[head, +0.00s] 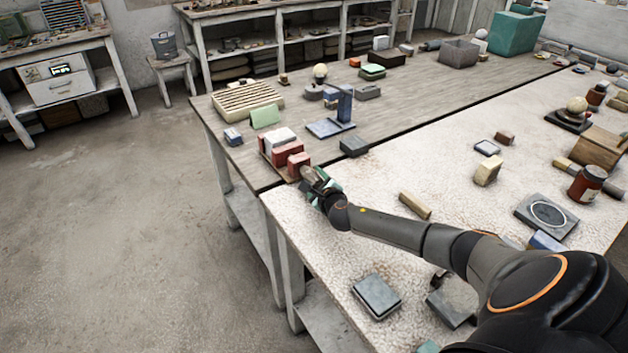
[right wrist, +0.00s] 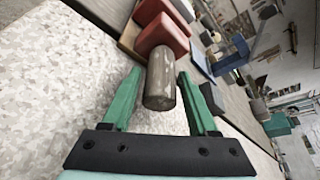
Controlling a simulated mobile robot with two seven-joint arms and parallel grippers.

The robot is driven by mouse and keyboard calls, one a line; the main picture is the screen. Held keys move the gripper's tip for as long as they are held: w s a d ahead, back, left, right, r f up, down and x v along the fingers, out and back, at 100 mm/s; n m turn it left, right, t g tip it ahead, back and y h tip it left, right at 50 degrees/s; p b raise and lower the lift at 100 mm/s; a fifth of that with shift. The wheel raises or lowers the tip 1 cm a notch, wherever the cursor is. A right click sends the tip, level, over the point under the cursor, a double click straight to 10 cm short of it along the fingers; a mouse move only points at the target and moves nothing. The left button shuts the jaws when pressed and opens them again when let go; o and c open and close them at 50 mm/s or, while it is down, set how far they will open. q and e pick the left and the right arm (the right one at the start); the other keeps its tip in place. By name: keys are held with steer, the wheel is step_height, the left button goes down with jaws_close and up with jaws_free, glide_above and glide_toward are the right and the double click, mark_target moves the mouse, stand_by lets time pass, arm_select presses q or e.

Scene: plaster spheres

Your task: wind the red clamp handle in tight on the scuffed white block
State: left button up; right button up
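The red clamp (head: 282,155) stands at the near left corner of the far wooden table. The white block (head: 280,138) sits between its red jaws; its scuffs are too small to make out. In the right wrist view the clamp's handle (right wrist: 160,80) is a grey-brown cylinder, sticking out from a red jaw (right wrist: 163,38) toward me. My right gripper (head: 318,182) is at the handle. Its green fingers (right wrist: 160,98) are open on either side of the handle, with a gap showing at each side. My left gripper is not in view.
A blue stand (head: 343,108) and a dark grey block (head: 354,146) are right of the clamp. A green card (head: 265,116) and a slatted wooden tray (head: 246,99) are behind it. A yellowish bar (head: 414,205) lies near my right forearm. The speckled tabletop around my gripper is mostly clear.

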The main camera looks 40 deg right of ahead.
jaws_close()
stand_by(0.4)
steer(key=shift+r+m+y+p, duration=0.15)
steer(key=shift+m+y+p, duration=0.15)
steer(key=shift+m+p, duration=0.35)
steer(key=shift+m+y+p, duration=0.4)
steer(key=shift+m, duration=0.55)
steer(key=shift+m+y, duration=0.8)
steer(key=shift+y, duration=0.1)
